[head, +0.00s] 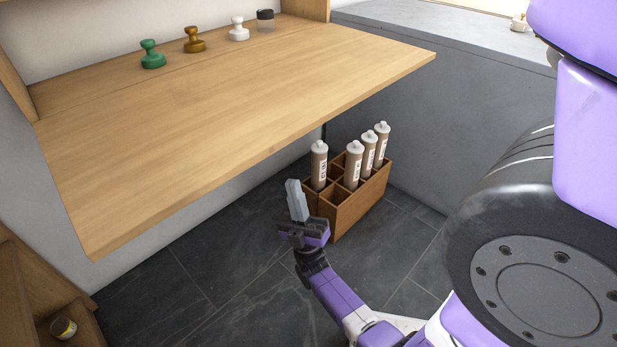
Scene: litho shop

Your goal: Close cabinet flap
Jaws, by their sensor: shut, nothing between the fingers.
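The cabinet flap (240,110) is a light wooden board folded down flat, standing out level from the wall cabinet (318,10) at the top of the head view. Its front edge runs from the lower left to the upper right. My gripper (293,185) is below and in front of that edge, near its middle, with its fingers pointing up. The fingers are shut and empty. A gap shows between them and the flap in the picture, and I see no contact.
Green (151,55), brown (194,40) and white (238,30) knobbed pieces and a dark-lidded jar (265,20) stand at the flap's back. A wooden crate (340,215) with several cartridges stands behind my gripper. Low shelving (25,290) is at lower left. Floor (180,290) between is clear.

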